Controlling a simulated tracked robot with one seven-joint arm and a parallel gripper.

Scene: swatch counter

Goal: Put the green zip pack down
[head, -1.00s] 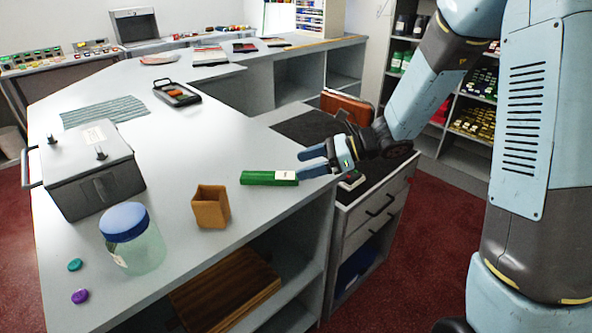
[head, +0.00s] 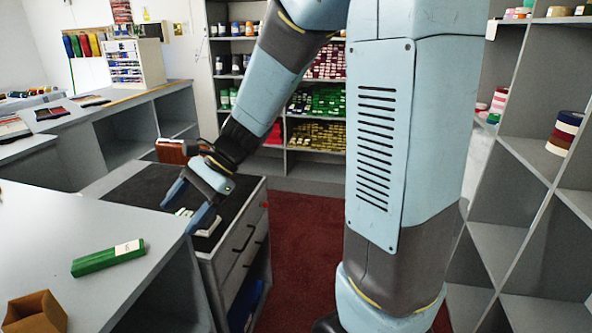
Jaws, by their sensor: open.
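The green zip pack (head: 108,257), a long green block with a white label at its right end, lies flat on the grey counter (head: 60,222) near its right edge. My gripper (head: 183,213) is open, with its two blue fingers apart. It is to the right of and beyond the pack, over the counter's edge and the dark-topped drawer cabinet. Nothing shows held between the fingers, and they are clear of the pack.
A brown open box (head: 36,318) stands on the counter in front of the pack. The drawer cabinet (head: 128,190) has small pale items on top near my fingers and a brown case (head: 183,150) behind. Shelves (head: 525,225) stand at the right.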

